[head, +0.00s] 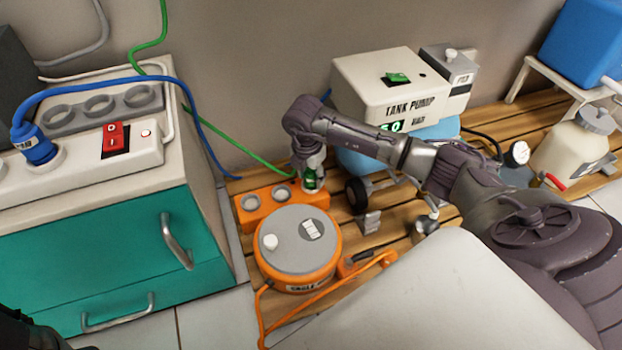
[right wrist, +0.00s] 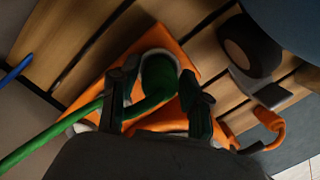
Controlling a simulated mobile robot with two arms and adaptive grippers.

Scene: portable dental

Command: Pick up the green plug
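The green plug (head: 310,179) stands at the right end of the orange socket block (head: 250,222), partly hidden by my right gripper (head: 308,166). In the right wrist view the green plug (right wrist: 158,78) lies between the two dark fingers of my right gripper (right wrist: 160,80). A strip of orange shows between the plug and the right finger, so the fingers look open around it. The green cable (right wrist: 50,138) runs off to the lower left past the left finger.
An orange round tank (head: 300,250) stands in front of the block. A white tank pump (head: 400,88) and black wheel (head: 356,194) are to the right. A teal cabinet (head: 110,250) with a power strip (head: 80,165) and blue plug (head: 34,145) is left.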

